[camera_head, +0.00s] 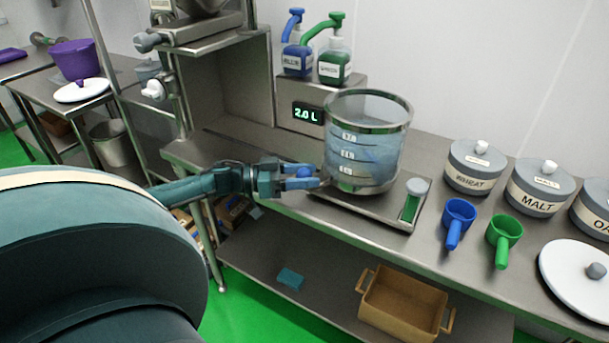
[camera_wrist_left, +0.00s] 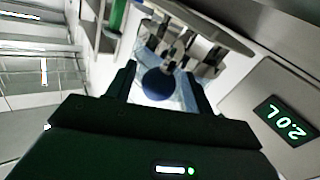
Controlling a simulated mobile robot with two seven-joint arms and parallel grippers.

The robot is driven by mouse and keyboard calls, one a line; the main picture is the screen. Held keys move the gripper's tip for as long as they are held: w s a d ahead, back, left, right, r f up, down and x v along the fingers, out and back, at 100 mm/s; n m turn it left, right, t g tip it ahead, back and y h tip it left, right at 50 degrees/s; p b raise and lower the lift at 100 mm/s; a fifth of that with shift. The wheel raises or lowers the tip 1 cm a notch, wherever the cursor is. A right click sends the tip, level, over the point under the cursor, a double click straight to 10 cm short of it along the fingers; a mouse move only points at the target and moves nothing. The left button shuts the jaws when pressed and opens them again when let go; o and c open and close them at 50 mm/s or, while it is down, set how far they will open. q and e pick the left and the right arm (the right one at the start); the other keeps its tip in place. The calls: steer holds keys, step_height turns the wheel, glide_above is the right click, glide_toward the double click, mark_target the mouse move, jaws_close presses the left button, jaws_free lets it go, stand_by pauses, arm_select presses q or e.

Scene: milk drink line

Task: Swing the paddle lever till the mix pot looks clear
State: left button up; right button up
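The mix pot (camera_head: 365,145) is a clear vessel with a metal rim and printed level marks. It holds pale blue, unevenly tinted, see-through liquid. A blue ball knob (camera_head: 305,171) is low at the pot's left side; I take it as the paddle lever's end. My left gripper (camera_head: 303,177) is at this knob, its light blue fingers on either side. The left wrist view shows the knob (camera_wrist_left: 158,84) between the fingers; whether they press on it is unclear. Most of the lever and any paddle are hidden. My right gripper is not in view.
A display (camera_head: 308,113) behind reads 2.0 L, below blue (camera_head: 297,62) and green (camera_head: 334,67) pump bottles. Blue (camera_head: 458,216) and green (camera_head: 503,232) scoops and lidded canisters (camera_head: 474,170) stand right.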

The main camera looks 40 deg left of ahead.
arm_select(q)
steer(key=shift+s, duration=0.1)
steer(key=v, duration=1.3)
steer(key=shift+r, duration=0.1)
